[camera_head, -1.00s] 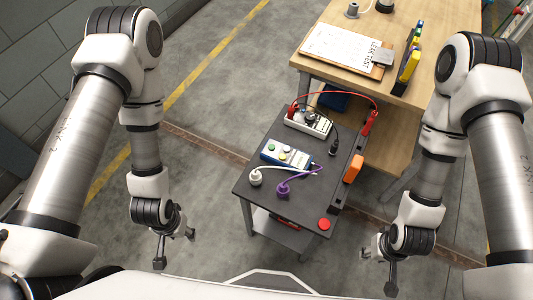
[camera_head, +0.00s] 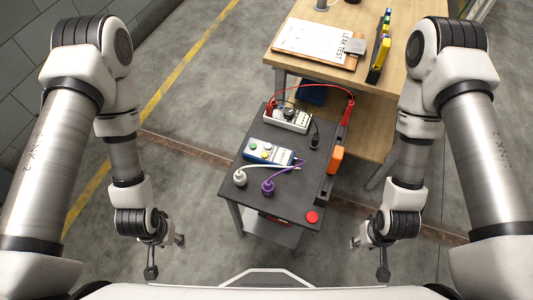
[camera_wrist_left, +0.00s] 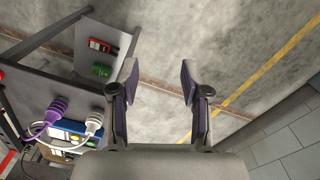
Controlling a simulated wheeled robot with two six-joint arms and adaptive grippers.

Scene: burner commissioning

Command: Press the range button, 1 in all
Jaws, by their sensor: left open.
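A blue-and-white box (camera_head: 268,152) with several small coloured buttons lies on the dark cart top (camera_head: 262,205). I cannot tell which control is the range button; any lettering is too small to read. My left gripper (camera_head: 166,256) is open and empty, left of the cart and apart from it. In the left wrist view its fingers (camera_wrist_left: 158,75) are spread over the floor, and the blue box (camera_wrist_left: 70,131) shows partly behind cables. My right gripper (camera_head: 368,258) is empty, its fingers apart, right of the cart.
A white plug (camera_head: 240,177) and a purple plug (camera_head: 268,187) stand on the cart's near-left part. A red round button (camera_head: 312,217) sits at its near-right corner. An orange block (camera_head: 336,159) is at the right edge. A wooden table (camera_head: 385,110) stands behind.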

